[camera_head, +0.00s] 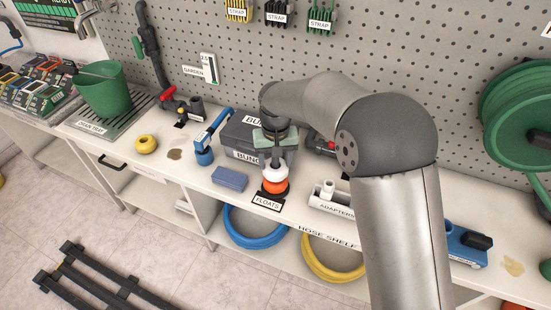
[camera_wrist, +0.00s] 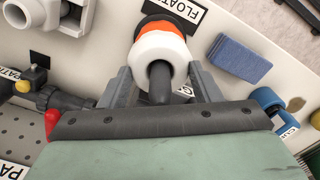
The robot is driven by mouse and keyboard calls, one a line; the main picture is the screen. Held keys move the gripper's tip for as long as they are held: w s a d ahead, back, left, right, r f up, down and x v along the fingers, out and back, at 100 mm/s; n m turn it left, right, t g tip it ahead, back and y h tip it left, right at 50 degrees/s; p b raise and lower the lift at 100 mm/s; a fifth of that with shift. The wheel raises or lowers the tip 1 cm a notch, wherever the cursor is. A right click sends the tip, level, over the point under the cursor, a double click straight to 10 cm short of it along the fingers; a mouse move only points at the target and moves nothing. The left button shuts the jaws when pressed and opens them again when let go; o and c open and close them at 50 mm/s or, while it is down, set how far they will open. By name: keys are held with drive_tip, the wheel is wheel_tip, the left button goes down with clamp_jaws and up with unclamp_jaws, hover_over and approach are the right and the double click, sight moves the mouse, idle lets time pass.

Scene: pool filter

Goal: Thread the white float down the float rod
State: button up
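The white float (camera_wrist: 160,52) is a ring around the dark float rod (camera_wrist: 160,84), whose end passes through its hole in the wrist view. In the head view the white float (camera_head: 274,172) is directly above the orange float (camera_head: 274,187), with little or no visible gap. The orange float also shows behind it in the wrist view (camera_wrist: 161,24). My gripper (camera_wrist: 161,72) has one finger on each side of the white float, close to its edge. Whether the fingers press on it or stand just clear cannot be made out. The gripper body hides the rod's top in the head view.
A FLOATS label (camera_head: 266,201) lies in front of the rod's black base. A dark grey box (camera_head: 247,139) stands close behind. The shelf's front edge is near.

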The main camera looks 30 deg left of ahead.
drive_tip(key=o, duration=0.5)
drive_tip(key=shift+r, duration=0.15)
drive_tip(key=shift+r+p, duration=1.65)
drive_tip(key=shift+r, duration=0.8)
